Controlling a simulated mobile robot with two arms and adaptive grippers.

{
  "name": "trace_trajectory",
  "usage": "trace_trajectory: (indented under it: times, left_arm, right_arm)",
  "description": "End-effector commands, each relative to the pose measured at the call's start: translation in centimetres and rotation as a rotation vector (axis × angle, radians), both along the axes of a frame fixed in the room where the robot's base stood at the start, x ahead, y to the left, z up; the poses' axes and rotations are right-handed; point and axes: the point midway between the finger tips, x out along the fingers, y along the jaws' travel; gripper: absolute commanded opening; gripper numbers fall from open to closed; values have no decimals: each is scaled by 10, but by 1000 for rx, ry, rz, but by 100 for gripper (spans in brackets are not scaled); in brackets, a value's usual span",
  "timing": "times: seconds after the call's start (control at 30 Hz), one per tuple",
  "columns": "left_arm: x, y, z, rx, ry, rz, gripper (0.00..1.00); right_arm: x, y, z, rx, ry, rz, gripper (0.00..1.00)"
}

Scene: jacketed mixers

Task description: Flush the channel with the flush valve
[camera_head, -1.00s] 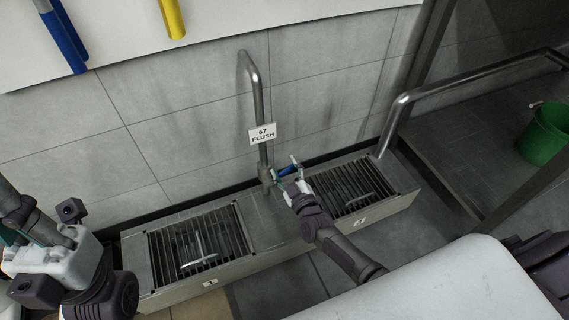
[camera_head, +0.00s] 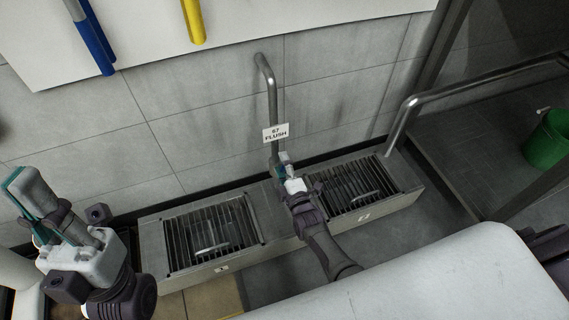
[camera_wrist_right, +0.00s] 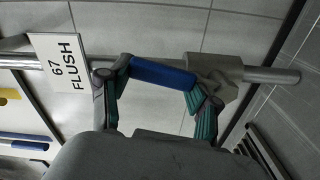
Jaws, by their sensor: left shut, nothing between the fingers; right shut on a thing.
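The flush valve is on a steel pipe (camera_head: 272,100) against the tiled wall, with a "67 FLUSH" sign (camera_head: 276,132). In the right wrist view, its blue handle (camera_wrist_right: 163,75) lies by the grey valve body (camera_wrist_right: 215,78), and the sign (camera_wrist_right: 60,66) hangs to the left. My right gripper (camera_head: 286,168) is at the valve, its fingers at either end of the blue handle in the right wrist view (camera_wrist_right: 160,82), shut on it. In the head view the gripper mostly hides the handle. My left gripper (camera_head: 27,188) is shut and empty at the far left, away from the valve.
The channel (camera_head: 230,268) below has two slatted grates, numbered 1 (camera_head: 205,230) and 2 (camera_head: 350,185). A steel rail (camera_head: 480,78) and a green bucket (camera_head: 549,138) are at the right. Blue (camera_head: 92,38) and yellow (camera_head: 193,18) handles hang above.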

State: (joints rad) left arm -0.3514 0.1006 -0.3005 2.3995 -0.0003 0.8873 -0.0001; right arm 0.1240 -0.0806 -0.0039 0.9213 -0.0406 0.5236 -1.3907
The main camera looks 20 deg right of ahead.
Motion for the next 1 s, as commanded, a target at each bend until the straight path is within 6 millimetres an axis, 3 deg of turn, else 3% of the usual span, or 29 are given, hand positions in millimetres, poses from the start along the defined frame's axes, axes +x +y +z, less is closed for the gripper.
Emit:
trace_trajectory:
  times: [0.67, 0.7, 0.87, 1.0]
  left_arm:
    - [7, -1, -1, 12, 37, 4, 0]
    - [7, -1, -1, 11, 35, 4, 0]
    - [6, -1, -1, 10, 32, 4, 0]
    - [6, -1, -1, 10, 31, 4, 0]
  right_arm:
    - [0, 4, 0, -67, -2, 1, 0]
    - [0, 4, 0, -67, -2, 1, 64]
    - [0, 4, 0, -67, -2, 1, 89]
    - [0, 3, 0, -67, -1, 0, 89]
